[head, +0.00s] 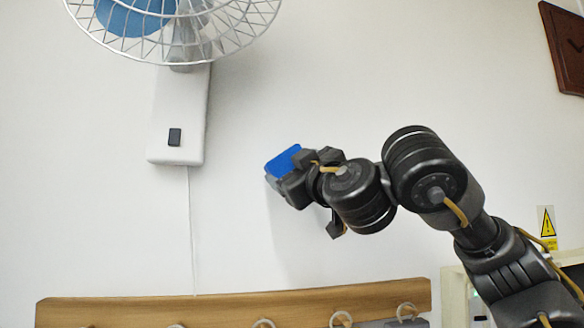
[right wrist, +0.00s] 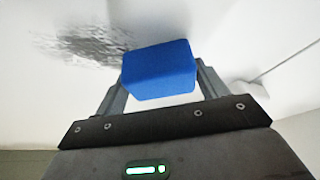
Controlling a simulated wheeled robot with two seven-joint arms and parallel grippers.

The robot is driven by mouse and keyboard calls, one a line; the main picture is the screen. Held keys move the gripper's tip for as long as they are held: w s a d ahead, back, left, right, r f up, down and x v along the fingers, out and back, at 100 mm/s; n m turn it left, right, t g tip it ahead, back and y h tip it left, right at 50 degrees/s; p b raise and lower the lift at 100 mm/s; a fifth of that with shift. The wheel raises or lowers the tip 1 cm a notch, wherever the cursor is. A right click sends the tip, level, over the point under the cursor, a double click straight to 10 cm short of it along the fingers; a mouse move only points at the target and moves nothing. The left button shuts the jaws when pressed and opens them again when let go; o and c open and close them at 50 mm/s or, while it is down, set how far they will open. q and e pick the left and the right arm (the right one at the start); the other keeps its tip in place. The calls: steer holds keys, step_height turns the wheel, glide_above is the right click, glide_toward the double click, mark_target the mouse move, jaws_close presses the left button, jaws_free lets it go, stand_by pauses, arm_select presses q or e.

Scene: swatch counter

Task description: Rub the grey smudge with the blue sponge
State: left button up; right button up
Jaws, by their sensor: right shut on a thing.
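The blue sponge (right wrist: 158,72) is a small block between the two fingers of my right gripper (right wrist: 160,82) in the right wrist view. The gripper is shut on it. In the head view the sponge (head: 284,160) shows at the tip of my right gripper (head: 288,178), in front of the white wall. The grey smudge (right wrist: 85,45) is a streaky patch on the wall in the right wrist view, to the left of the sponge and partly behind it. I cannot tell whether the sponge touches the wall. The smudge does not show clearly in the head view. My left gripper is out of view.
A wall fan (head: 180,110) with a wire cage hangs at upper left, its cord running down the wall. A wooden rail (head: 240,306) with several rings runs along the bottom. A yellow warning sign (head: 546,222) is at right. The wall around the sponge is mostly clear.

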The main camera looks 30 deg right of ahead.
steer(key=shift+s+d+f+b, duration=0.15)
steer(key=shift+d+f+b, duration=0.05)
steer(key=shift+d+b, duration=0.4)
steer(key=shift+s+d+b, duration=0.25)
steer(key=shift+d+b, duration=0.25)
steer(key=shift+d, duration=0.25)
steer(key=shift+s+d+r, duration=0.1)
steer(key=shift+d+r, duration=0.1)
steer(key=shift+d, duration=0.15)
steer(key=shift+s+d+b, duration=0.2)
steer(key=shift+d+b, duration=0.3)
steer(key=shift+d, duration=0.35)
steer(key=shift+s+d+b, duration=0.15)
steer(key=shift+d+b, duration=0.3)
steer(key=shift+d, duration=0.35)
steer(key=d, duration=0.1)
steer(key=d+b, duration=0.1)
steer(key=d, duration=0.1)
steer(key=shift+s+d, duration=0.15)
steer(key=shift+s, duration=0.2)
